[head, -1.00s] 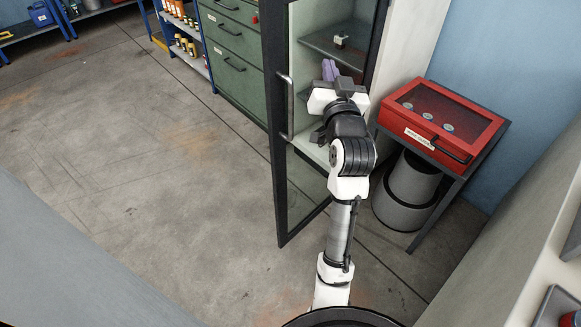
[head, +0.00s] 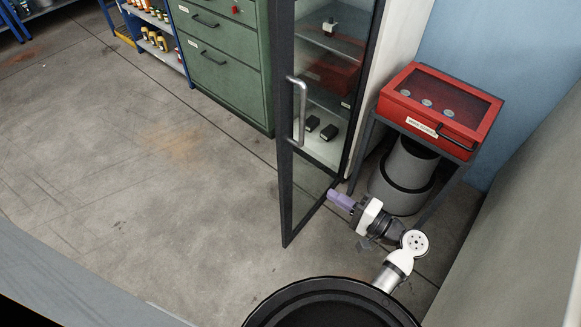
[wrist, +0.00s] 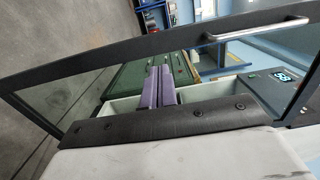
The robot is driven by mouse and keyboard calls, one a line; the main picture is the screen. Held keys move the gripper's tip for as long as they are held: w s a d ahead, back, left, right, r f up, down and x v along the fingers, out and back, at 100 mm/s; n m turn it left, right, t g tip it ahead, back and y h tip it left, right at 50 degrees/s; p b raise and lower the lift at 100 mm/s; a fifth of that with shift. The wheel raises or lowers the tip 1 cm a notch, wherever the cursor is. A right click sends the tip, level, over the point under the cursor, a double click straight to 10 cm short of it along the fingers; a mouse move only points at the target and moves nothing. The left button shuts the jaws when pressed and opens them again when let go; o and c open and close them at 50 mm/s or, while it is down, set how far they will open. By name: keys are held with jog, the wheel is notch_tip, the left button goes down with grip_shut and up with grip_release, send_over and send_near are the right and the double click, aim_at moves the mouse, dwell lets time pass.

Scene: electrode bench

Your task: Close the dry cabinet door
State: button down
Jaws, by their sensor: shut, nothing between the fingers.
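The dry cabinet (head: 395,75) stands at centre right with a light side wall. Its dark-framed glass door (head: 287,185) stands open, its free edge towards me. A pale bar handle (head: 300,112) is on the door frame; in the wrist view the handle (wrist: 258,28) is at upper right. My gripper (head: 333,195) is shut and empty. Its purple fingers are low beside the door glass, right of and below the handle. In the wrist view the fingers (wrist: 161,72) point towards the door frame (wrist: 120,52). I cannot tell whether they touch the door.
A red glass-topped case (head: 440,105) sits on a dark stand right of the cabinet, with a grey bin (head: 402,178) beneath. Green drawers (head: 225,60) and a bottle shelf (head: 152,35) stand at the back left. The floor (head: 150,190) left of the door is clear.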

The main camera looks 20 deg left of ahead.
aim_at(286, 166)
jog(key=p+x, duration=0.3)
jog(key=x, duration=0.9)
jog(key=shift+a+r, duration=0.1)
jog(key=shift+r, duration=0.05)
jog(key=shift+w+a, duration=0.15)
jog(key=shift+a, duration=0.4)
